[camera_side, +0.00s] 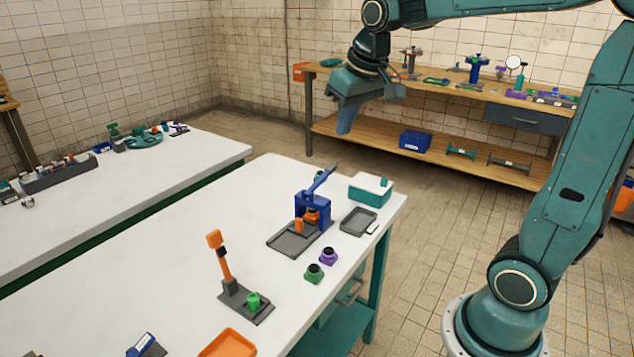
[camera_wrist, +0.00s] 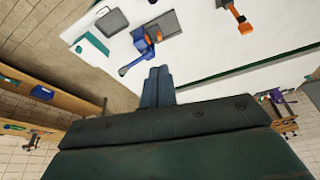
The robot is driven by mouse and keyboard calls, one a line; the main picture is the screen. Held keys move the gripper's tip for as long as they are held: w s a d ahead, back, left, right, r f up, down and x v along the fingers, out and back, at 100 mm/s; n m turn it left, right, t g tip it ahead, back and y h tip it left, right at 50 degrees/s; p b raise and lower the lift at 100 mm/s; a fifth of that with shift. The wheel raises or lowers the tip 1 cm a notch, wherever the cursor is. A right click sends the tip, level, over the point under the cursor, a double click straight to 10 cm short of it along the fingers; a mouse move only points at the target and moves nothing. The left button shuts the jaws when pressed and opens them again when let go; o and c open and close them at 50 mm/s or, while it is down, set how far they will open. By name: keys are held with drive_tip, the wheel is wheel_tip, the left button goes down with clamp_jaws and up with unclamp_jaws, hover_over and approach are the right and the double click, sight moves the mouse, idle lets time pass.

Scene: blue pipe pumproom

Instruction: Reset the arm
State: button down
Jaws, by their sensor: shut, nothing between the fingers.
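My gripper (camera_side: 346,120) hangs in the air above and behind the far end of the white table (camera_side: 190,255), in front of the wooden workbench. Its fingers are together and hold nothing. In the wrist view my gripper (camera_wrist: 158,75) points toward the table, with its two fingers side by side. The arm reaches across the top right of the side view, bent well above the table. My gripper touches nothing in either view.
On the table stand a blue press (camera_side: 313,209) with a raised lever, a teal-and-white box (camera_side: 370,190), a grey tray (camera_side: 358,221), an orange-armed stand (camera_side: 222,260), and small purple (camera_side: 328,257) and green (camera_side: 314,273) parts. A wooden workbench (camera_side: 440,80) stands behind.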

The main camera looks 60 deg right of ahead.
drive_tip(key=s+a+f+n+t, duration=0.1)
drive_tip(key=s+a, duration=0.3)
drive_tip(key=s, duration=0.4)
drive_tip(key=s+a+f+n, duration=0.1)
drive_tip(key=s+a+f, duration=0.2)
drive_tip(key=s, duration=0.6)
drive_tip(key=shift+s+a+n+t+y, duration=0.15)
drive_tip(key=shift+a+n+t+y, duration=0.2)
drive_tip(key=shift+a, duration=0.2)
